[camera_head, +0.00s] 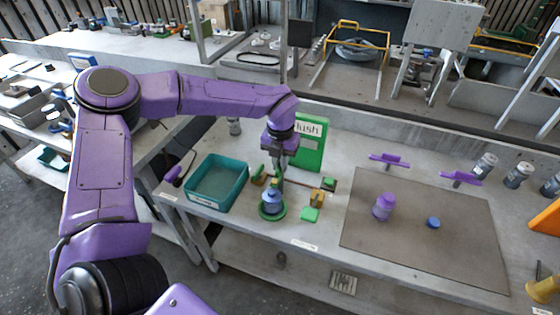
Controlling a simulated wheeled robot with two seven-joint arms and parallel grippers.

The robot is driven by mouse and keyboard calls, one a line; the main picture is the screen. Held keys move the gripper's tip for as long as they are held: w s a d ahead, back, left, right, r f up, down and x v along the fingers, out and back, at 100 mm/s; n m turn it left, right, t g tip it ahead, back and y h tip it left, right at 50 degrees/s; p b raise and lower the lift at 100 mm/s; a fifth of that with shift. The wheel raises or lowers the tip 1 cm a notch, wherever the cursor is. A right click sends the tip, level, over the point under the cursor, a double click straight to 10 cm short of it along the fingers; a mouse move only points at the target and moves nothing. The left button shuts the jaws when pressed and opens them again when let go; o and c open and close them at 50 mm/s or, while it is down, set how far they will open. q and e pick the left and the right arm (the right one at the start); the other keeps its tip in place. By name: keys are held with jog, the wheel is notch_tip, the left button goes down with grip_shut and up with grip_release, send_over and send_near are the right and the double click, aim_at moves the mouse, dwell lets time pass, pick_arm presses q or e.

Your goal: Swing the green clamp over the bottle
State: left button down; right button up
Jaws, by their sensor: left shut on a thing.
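The bottle (271,200) is blue-grey and stands upright on a round green base (265,215) on the workbench. My left gripper (280,180) points down right above and behind the bottle. It is shut on a small part that looks like the green clamp (274,176); the fingers and the small size hide most of the hold. Whether the clamp touches the bottle cannot be told. My right gripper is not in view.
A teal bin (217,182) stands left of the bottle. A green box (311,145) stands behind. A green block with a yellow part (311,212) sits to the right. A grey mat (420,250) holds a purple bottle (384,206) and a blue cap (433,222).

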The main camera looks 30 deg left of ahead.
pick_arm(q)
jog(key=shift+r, duration=0.1)
jog(key=c, duration=1.1)
grip_release()
jog(key=shift+c, duration=0.2)
notch_tip(320, 180, up, 10)
jog(key=b, duration=0.2)
jog(key=shift+r, duration=0.25)
